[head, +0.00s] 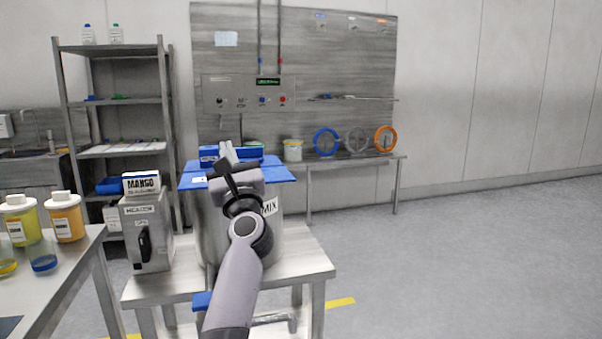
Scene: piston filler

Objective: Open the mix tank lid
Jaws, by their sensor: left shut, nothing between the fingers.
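The mix tank (208,235) is a steel vessel with a white "MIX" label, standing on a steel table. Its blue lid (281,174) lies flat across the top, and its middle is hidden behind my gripper and wrist. My left gripper (226,152) is over the lid, pointing away from me, with its fingers shut and empty. I cannot tell whether it touches the lid. My right gripper is not in view.
A grey dosing box (147,235) with a "MANGO" block (142,184) stands left of the tank. Jars (65,216) stand on the left table. A control panel (246,93) and a bench with coloured rings (326,142) are behind. The floor at right is clear.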

